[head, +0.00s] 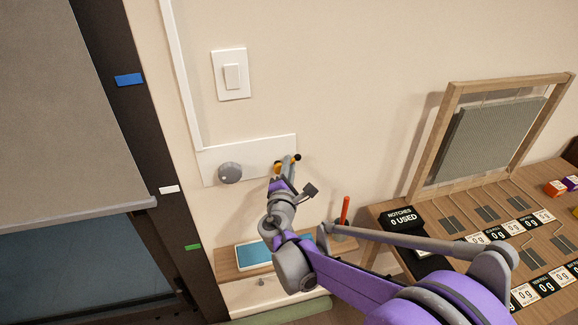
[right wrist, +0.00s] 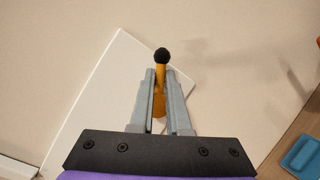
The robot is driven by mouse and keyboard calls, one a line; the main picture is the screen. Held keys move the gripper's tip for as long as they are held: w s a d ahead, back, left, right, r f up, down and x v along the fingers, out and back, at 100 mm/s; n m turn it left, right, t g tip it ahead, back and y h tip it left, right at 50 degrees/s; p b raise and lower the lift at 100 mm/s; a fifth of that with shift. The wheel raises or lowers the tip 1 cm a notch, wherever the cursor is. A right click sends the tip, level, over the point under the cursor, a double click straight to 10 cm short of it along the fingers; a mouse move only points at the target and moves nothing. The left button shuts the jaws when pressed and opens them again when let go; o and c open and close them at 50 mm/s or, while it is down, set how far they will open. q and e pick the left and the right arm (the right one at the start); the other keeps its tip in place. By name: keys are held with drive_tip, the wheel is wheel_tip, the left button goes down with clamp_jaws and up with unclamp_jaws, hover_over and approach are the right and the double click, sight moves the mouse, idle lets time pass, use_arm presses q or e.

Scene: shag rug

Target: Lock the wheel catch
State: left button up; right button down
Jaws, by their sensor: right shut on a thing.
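A white plate (head: 260,150) on the wall carries a round grey knob (head: 230,173) at its left and an orange lever (head: 277,168) at its right. The lever has a black ball end (head: 297,157). My right gripper (head: 288,163) is at the lever and partly hides it in the head view. In the right wrist view the gripper (right wrist: 160,85) is shut on the orange lever (right wrist: 159,100), with the black ball (right wrist: 162,56) sticking out past the fingertips. The white plate (right wrist: 110,90) lies behind the fingers. My left gripper is not in view.
A light switch (head: 232,75) is above the plate. Below is a small wooden shelf with a tablet (head: 254,256) and a red stick-like thing (head: 345,208). A wooden table with a framed panel (head: 495,130) and several labels stands right. A dark frame (head: 150,150) is left.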

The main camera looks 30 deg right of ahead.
drive_tip(key=shift+d+f+m+g+y+p, duration=0.15)
drive_tip(key=shift+m+y+p, duration=0.1)
drive_tip(key=shift+m, duration=0.2)
drive_tip(key=shift+a+f+m+g+y+p, duration=0.1)
drive_tip(key=shift+m+g+y+p, duration=0.1)
drive_tip(key=shift+m, duration=0.25)
drive_tip(key=c, duration=0.9)
unclamp_jaws()
drive_tip(key=v, duration=1)
drive_tip(key=shift+s+a+f, duration=0.1)
drive_tip(key=shift+s+a, duration=0.1)
drive_tip(key=shift+s, duration=0.15)
